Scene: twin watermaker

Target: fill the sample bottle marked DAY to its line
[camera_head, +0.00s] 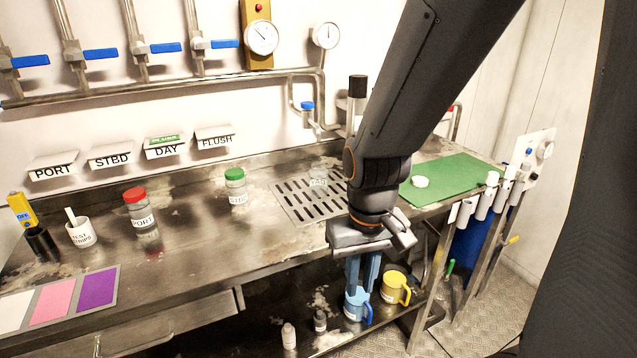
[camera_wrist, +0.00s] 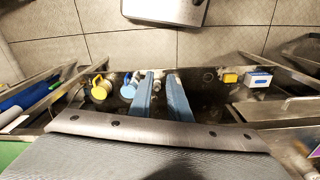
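The sample bottle (camera_head: 318,179), clear, stands on the drain grate (camera_head: 290,197) in the head view; its label seems to read DAY, and no cap shows on it. Its fill line and water level are too small to tell. A white cap (camera_head: 420,182) lies on the green mat (camera_head: 450,172). My gripper (camera_head: 361,284) points down in front of the bench edge, right of the bottle and below bench height. Its blue fingers are apart with nothing held between them, as the wrist view also shows (camera_wrist: 160,78). A blue-handled tap (camera_head: 307,106) is on the pipe behind the grate.
A blue jug (camera_head: 357,307) and a yellow jug (camera_head: 396,288) stand on the lower shelf near my fingers. The red-capped PORT bottle (camera_head: 141,218), a green-capped bottle (camera_head: 236,188) and a test-strip cup (camera_head: 80,234) stand on the bench. Blue valves (camera_head: 101,54) line the wall.

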